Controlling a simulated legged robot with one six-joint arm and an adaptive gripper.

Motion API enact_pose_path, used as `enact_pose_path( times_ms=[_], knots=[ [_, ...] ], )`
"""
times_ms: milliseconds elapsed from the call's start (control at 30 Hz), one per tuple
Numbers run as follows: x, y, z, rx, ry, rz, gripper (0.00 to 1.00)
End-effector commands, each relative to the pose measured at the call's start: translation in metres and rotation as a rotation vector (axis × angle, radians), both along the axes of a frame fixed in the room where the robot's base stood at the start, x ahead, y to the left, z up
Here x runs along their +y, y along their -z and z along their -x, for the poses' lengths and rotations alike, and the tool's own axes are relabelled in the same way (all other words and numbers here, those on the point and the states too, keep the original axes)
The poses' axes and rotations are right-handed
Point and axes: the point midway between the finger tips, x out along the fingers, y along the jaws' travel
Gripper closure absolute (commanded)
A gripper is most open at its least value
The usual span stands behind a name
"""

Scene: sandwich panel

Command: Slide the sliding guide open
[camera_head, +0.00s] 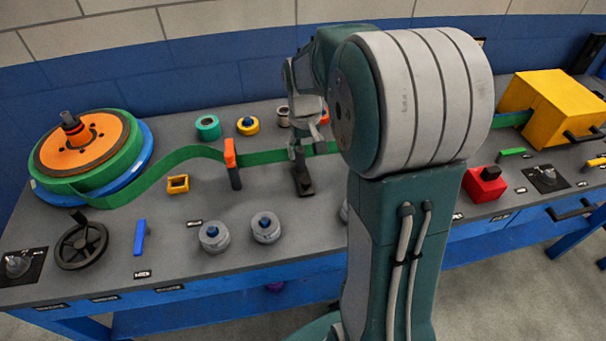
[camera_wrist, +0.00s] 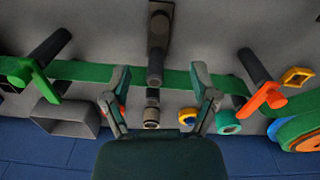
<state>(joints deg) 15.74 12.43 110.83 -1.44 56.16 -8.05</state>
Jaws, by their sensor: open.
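A dark upright post on a narrow dark base plate, which looks like the sliding guide (camera_wrist: 157,35), stands at the top middle of the wrist view. Its base also shows in the head view (camera_head: 304,184), just below my gripper (camera_head: 304,125). A green band (camera_wrist: 88,70) runs across behind the post's lower end. In the wrist view my gripper (camera_wrist: 161,82) is open, with one finger on each side of the post's end. I cannot tell whether either finger touches it. My arm hides part of the bench right of the guide.
An orange-topped post (camera_head: 231,165) stands left of the guide along the band. A green-topped post (camera_wrist: 38,75) is on the other side. A reel (camera_head: 85,150) sits at the left and a yellow box (camera_head: 555,100) at the right. Grey knobs (camera_head: 266,228) stand in front.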

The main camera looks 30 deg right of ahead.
Motion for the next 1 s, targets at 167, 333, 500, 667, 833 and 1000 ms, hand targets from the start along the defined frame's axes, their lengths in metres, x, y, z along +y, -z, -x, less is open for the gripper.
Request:
enact_pose_path(
  times_ms=[167, 333, 500, 667, 833, 1000],
  knots=[
    [-0.002, 0.012, -0.003, 0.01, 0.001, -0.001, 0.23],
    [-0.003, 0.04, -0.002, 0.013, 0.001, -0.003, 0.23],
    [-0.003, 0.072, -0.002, 0.012, 0.002, -0.002, 0.23],
    [-0.004, 0.097, -0.002, 0.01, 0.002, -0.002, 0.23],
    [-0.004, 0.11, -0.002, 0.009, 0.002, -0.002, 0.23],
    [-0.004, 0.112, -0.002, 0.007, 0.002, -0.001, 0.23]
  ],
)
